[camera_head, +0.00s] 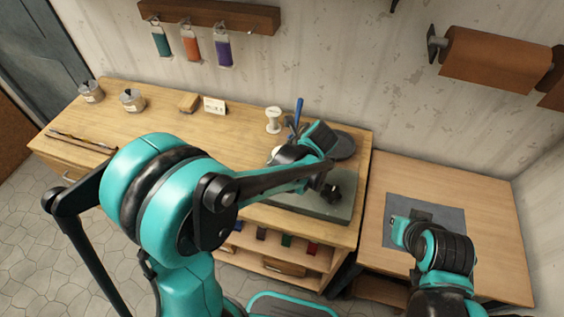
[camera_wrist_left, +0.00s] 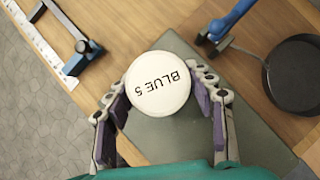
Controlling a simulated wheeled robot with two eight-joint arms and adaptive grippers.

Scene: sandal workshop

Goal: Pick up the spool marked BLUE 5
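The white round top of the spool marked BLUE 5 (camera_wrist_left: 158,83) fills the middle of the left wrist view, its lettering upside down. The purple-padded fingers of my left gripper (camera_wrist_left: 160,90) stand on both sides, very close to its rim. I cannot tell whether they press on it. In the head view my left arm covers most of that spot, and the gripper's fingers are not clear. My right gripper (camera_head: 398,228) is at the right over a dark mat; its fingers are too small to read.
A green-grey mat (camera_wrist_left: 250,125) lies beneath, with a black disc (camera_wrist_left: 298,75) and a blue-handled tool (camera_wrist_left: 228,20) near the spool. Another white spool (camera_head: 273,119) stands farther back. Jars, a block and a card are at the back left.

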